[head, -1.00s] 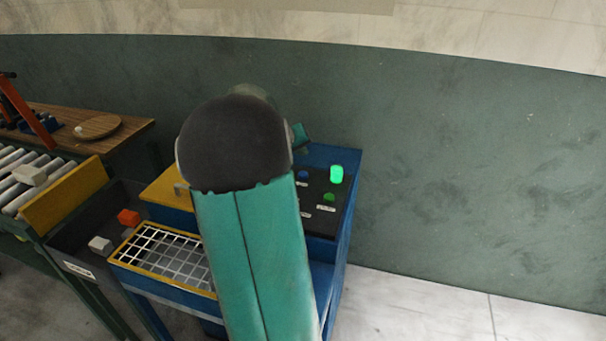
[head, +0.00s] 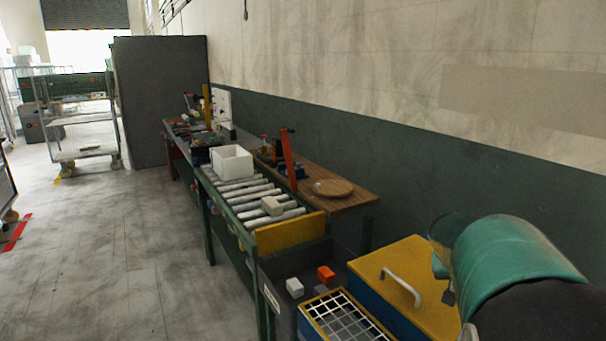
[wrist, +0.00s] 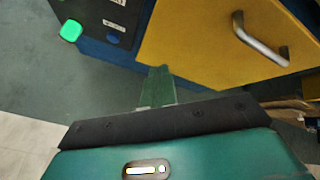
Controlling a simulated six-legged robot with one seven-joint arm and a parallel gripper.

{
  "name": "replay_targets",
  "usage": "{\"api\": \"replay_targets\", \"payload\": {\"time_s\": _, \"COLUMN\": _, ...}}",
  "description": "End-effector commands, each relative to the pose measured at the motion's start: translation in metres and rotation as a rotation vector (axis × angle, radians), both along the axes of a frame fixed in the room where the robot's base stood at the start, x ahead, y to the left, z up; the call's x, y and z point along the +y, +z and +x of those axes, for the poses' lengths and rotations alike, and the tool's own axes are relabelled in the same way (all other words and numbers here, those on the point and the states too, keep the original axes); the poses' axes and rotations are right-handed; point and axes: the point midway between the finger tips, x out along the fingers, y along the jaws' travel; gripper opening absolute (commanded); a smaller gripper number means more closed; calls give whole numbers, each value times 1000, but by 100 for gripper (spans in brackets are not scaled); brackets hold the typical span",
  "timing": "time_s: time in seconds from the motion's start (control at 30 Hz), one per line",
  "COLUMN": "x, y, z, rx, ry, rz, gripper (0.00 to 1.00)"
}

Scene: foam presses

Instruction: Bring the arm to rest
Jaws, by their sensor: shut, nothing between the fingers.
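My arm's teal and dark links fill the lower right corner of the head view. My gripper (wrist: 158,88) shows in the wrist view as narrow green fingers, closed together and empty. It is in front of the yellow lid (wrist: 195,45) of a blue-bodied machine, near the lid's lower left edge. I cannot tell whether it touches the lid. In the head view, the lid (head: 395,270) with its pale handle (head: 402,287) is just left of my arm.
A wire grid (head: 345,318), a dark bin (head: 285,270) with orange and white blocks, and a roller conveyor (head: 250,192) with a white box (head: 232,160) lie leftward. The left floor is mostly clear.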

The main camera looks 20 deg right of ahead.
Motion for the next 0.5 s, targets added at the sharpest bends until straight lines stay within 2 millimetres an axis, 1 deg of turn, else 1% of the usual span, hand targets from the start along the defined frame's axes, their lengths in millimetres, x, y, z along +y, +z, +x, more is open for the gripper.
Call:
{"api": "replay_targets", "payload": {"time_s": 0.03, "x": 32, "y": 8, "z": 7, "rx": -22, "ry": 52, "rz": 24, "gripper": 0}}
{"api": "replay_targets", "payload": {"time_s": 0.07, "x": 51, "y": 11, "z": 10, "rx": -30, "ry": 82, "rz": 42, "gripper": 0}}
{"api": "replay_targets", "payload": {"time_s": 0.1, "x": 76, "y": 14, "z": 12, "rx": -40, "ry": 123, "rz": 64, "gripper": 0}}
{"api": "replay_targets", "payload": {"time_s": 0.17, "x": 112, "y": 19, "z": 14, "rx": -54, "ry": 187, "rz": 96, "gripper": 0}}
{"api": "replay_targets", "payload": {"time_s": 0.2, "x": 136, "y": 21, "z": 13, "rx": -62, "ry": 230, "rz": 118, "gripper": 0}}
{"api": "replay_targets", "payload": {"time_s": 0.27, "x": 172, "y": 24, "z": 11, "rx": -71, "ry": 298, "rz": 149, "gripper": 0}}
{"api": "replay_targets", "payload": {"time_s": 0.3, "x": 195, "y": 26, "z": 8, "rx": -78, "ry": 342, "rz": 169, "gripper": 0}}
{"api": "replay_targets", "payload": {"time_s": 0.37, "x": 230, "y": 27, "z": 1, "rx": -85, "ry": 411, "rz": 198, "gripper": 0}}
{"api": "replay_targets", "payload": {"time_s": 0.4, "x": 252, "y": 27, "z": -5, "rx": -88, "ry": 458, "rz": 217, "gripper": 0}}
{"api": "replay_targets", "payload": {"time_s": 0.47, "x": 284, "y": 27, "z": -16, "rx": -92, "ry": 531, "rz": 243, "gripper": 0}}
{"api": "replay_targets", "payload": {"time_s": 0.5, "x": 304, "y": 26, "z": -24, "rx": -93, "ry": 578, "rz": 260, "gripper": 0}}
